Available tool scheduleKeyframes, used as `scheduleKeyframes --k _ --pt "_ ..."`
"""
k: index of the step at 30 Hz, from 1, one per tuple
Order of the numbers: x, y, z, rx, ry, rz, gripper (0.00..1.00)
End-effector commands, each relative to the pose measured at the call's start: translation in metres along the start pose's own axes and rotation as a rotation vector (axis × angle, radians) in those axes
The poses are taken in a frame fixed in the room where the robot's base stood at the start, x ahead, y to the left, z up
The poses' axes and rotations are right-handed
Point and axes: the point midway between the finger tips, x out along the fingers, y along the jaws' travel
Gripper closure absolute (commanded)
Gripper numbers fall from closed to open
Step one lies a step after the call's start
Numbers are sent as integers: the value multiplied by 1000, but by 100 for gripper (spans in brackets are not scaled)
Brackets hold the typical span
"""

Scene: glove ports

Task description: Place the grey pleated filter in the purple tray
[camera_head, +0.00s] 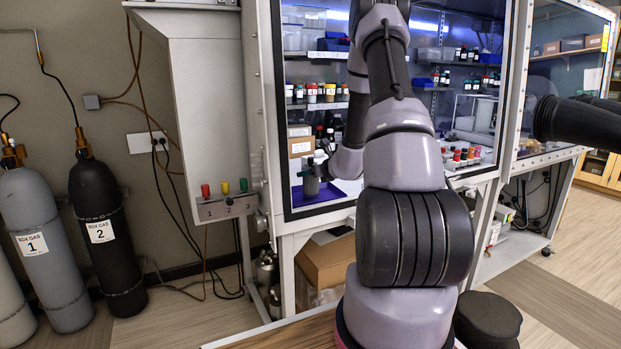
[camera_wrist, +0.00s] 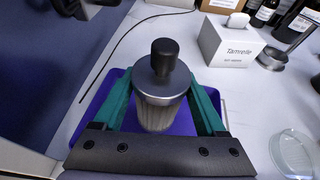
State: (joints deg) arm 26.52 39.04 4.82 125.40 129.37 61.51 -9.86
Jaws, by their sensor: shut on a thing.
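The grey pleated filter (camera_wrist: 155,117) has a metal cap and a black knob on top. My gripper (camera_wrist: 160,88) has its teal fingers shut on it, one on each side. The purple tray (camera_wrist: 184,124) lies directly below and around the filter in the wrist view.
A white box labelled Tamrelle (camera_wrist: 228,44) stands behind and right of the tray, beside dark bottles (camera_wrist: 292,22). A clear round dish (camera_wrist: 295,152) lies at the right. A thin black cable runs along the left. The white bench between tray and dish is clear.

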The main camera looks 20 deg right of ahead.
Motion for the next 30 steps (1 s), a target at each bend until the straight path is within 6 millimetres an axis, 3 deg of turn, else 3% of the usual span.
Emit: scheduleKeyframes --k 3,15,16,17,18,26,30 --pt "5 0 -11 1 -1 -1 92" --pt "7 0 -15 1 -2 -1 92" --pt "6 0 -15 1 -2 -1 15" --pt "6 0 -15 1 -2 -1 3" --pt "6 0 -15 1 -2 -1 0" --pt "5 -1 -13 0 -2 -1 0" --pt "-8 -2 -12 0 -2 -4 0"
